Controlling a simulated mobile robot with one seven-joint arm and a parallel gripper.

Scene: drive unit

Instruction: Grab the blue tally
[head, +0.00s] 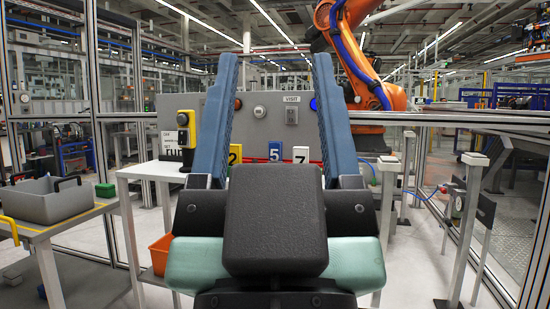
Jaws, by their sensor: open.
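The blue tally (275,151) is a small upright plate with a white 5. It stands in a row at the foot of a grey panel (262,117), between a yellow tally (235,154) marked 2 and a white tally (301,154) marked 7. My gripper (275,66) fills the middle of the head view. Its two blue fingers are wide apart and nothing is between them. The blue tally shows through the gap, beyond my gripper and not touching it. My gripper's dark body hides what lies below the row.
A white table (146,170) stands left of the panel, with an orange bin (160,253) below. A grey bin (50,200) and green block (105,190) are on a side table at left. Posts (466,218) stand at right. An orange robot arm (362,60) rises behind the panel.

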